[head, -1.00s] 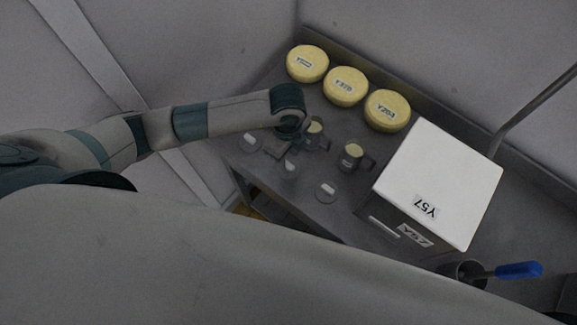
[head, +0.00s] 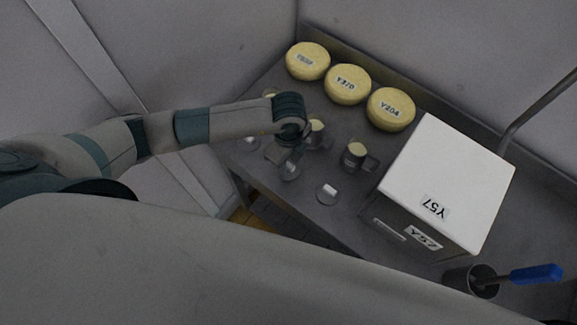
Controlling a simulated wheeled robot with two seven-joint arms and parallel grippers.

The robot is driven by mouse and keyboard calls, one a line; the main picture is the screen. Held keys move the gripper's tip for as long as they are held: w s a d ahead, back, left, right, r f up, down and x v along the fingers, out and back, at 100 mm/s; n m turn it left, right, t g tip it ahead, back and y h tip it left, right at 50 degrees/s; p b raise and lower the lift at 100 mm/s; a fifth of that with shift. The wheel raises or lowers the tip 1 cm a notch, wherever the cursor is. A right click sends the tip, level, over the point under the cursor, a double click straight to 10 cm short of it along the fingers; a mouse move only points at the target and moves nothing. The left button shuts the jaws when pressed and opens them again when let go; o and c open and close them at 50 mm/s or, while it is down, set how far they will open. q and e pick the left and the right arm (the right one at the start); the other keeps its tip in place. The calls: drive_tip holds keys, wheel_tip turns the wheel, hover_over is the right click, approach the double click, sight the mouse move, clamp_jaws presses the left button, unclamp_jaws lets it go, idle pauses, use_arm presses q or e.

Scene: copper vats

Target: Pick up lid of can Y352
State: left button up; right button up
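Small grey cans with handles and pale yellow contents stand on the metal table: one (head: 357,156) in the open, one (head: 317,129) just right of my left wrist, one (head: 270,92) mostly hidden behind my arm. Round lids with white labels lie in front of them: one (head: 327,194) clear at right, one (head: 290,174) below my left gripper, one (head: 250,144) partly hidden at left. The labels are too small to read, so I cannot tell which is Y352. My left gripper (head: 281,159) points down at the middle lid; its finger gap and any contact are unclear. My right gripper is out of view.
Three yellow cheese wheels (head: 348,84) line the back of the table (head: 310,210). A white-topped box (head: 445,185) marked Y57 stands at right. A cup (head: 470,282) holding a blue-handled tool (head: 536,274) is at the lower right. Walls close in behind.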

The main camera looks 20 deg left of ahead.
sight(292, 167)
use_arm(q)
clamp_jaws()
drive_tip(key=shift+r, duration=0.1)
drive_tip(key=shift+r+b, duration=0.4)
drive_tip(key=shift+r, duration=0.05)
drive_tip(key=r, duration=0.1)
drive_tip(key=r+b, duration=0.1)
drive_tip(key=d+r, duration=0.1)
drive_tip(key=shift+s+r+b, duration=0.1)
drive_tip(key=shift+s+b, duration=0.15)
drive_tip(key=shift+b, duration=0.1)
drive_tip(key=s+d+r, duration=0.6)
drive_tip(key=d, duration=0.2)
drive_tip(key=shift+d+r+b, duration=0.3)
drive_tip(key=shift+r+b, duration=0.05)
